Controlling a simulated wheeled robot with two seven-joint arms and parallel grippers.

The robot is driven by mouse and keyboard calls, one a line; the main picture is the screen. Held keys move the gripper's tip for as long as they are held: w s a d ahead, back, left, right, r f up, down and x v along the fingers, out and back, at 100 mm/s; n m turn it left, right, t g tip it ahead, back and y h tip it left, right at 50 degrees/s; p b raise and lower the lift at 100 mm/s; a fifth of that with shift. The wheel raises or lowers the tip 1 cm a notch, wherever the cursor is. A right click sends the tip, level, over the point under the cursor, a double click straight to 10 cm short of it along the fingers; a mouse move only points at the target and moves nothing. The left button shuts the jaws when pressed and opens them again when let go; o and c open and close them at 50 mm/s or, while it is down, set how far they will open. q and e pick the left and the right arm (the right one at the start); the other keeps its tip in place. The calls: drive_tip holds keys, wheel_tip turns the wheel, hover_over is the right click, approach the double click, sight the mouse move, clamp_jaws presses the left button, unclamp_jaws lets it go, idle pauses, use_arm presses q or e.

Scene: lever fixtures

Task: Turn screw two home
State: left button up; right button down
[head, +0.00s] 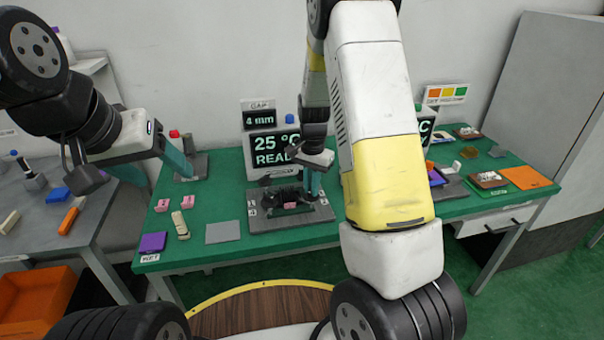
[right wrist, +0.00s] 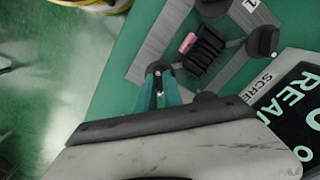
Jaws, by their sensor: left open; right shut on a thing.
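The grey fixture plate (head: 262,224) lies on the green table; in the right wrist view its bare surface (right wrist: 160,38) shows. Dark round screw knobs stand around a black ribbed block (right wrist: 203,52) with a pink piece (right wrist: 187,43) at its end. My right gripper (head: 310,192) is at the plate's right side. In the right wrist view its teal fingers (right wrist: 160,88) are shut on a dark screw knob (right wrist: 160,67), partly hidden by them; no number is readable beside it. My left gripper (head: 150,164) is open and empty over the table's left end.
A screen (head: 270,150) reading 25 °C stands behind the plate, under a gap display (head: 259,119) reading 4 mm. Pink blocks (head: 162,205), a beige piece (head: 180,224) and a grey pad (head: 223,232) lie to the left. My right arm hides part of the table's right side.

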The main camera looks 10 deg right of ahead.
drive_tip(key=shift+w+r, duration=0.1)
idle(0.4)
drive_tip(key=c, duration=1.5)
unclamp_jaws()
wheel_tip(320, 180, up, 8)
drive_tip(key=shift+f, duration=0.15)
